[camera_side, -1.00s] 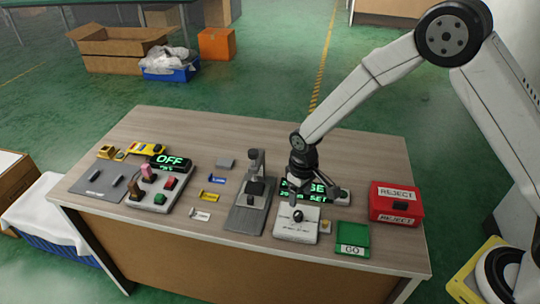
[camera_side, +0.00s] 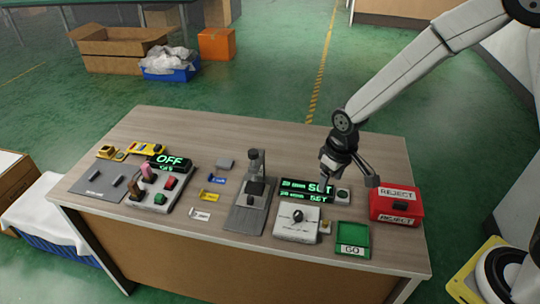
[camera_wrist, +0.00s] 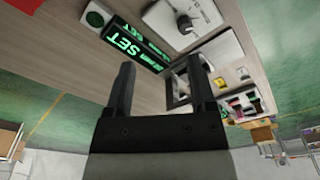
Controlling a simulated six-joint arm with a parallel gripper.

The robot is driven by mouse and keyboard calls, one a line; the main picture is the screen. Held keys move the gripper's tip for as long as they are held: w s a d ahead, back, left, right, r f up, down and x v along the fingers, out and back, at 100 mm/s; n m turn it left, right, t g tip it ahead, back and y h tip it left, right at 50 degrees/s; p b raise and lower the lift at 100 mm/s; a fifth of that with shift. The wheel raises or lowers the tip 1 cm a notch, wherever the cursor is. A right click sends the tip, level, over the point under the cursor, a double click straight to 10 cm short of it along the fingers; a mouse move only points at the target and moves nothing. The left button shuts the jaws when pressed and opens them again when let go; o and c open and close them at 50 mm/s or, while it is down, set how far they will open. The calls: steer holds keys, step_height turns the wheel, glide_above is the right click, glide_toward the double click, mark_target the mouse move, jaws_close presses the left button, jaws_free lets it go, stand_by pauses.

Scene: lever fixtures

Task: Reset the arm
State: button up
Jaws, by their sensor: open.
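My gripper (camera_side: 349,178) is open and empty. It hangs above the right part of the table, just right of a black display (camera_side: 307,190) with green text that includes "SET" on two lines. In the wrist view my two open fingers (camera_wrist: 160,66) reach toward that display (camera_wrist: 135,42), with nothing between them. A white fixture with a black knob (camera_side: 298,216) sits in front of the display. The knob also shows in the wrist view (camera_wrist: 186,22), apart from my fingers.
A red REJECT box (camera_side: 396,205) and a green GO tray (camera_side: 353,239) stand at the right. A grey stand (camera_side: 254,190) rises mid-table. A lever panel with an OFF display (camera_side: 171,161) is at the left, with small coloured tags (camera_side: 213,195) between. The back of the table is clear.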

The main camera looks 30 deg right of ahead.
steer(key=s+d+r+m, duration=0.1)
steer(key=s+d+r, duration=0.1)
steer(key=s, duration=0.3)
steer(key=s+d+r+t, duration=0.1)
steer(key=s+d+r, duration=0.2)
steer(key=s, duration=0.3)
steer(key=shift+s+d+r+m+t, duration=0.2)
steer(key=shift+d+m+t, duration=0.1)
steer(key=shift+d+m, duration=0.1)
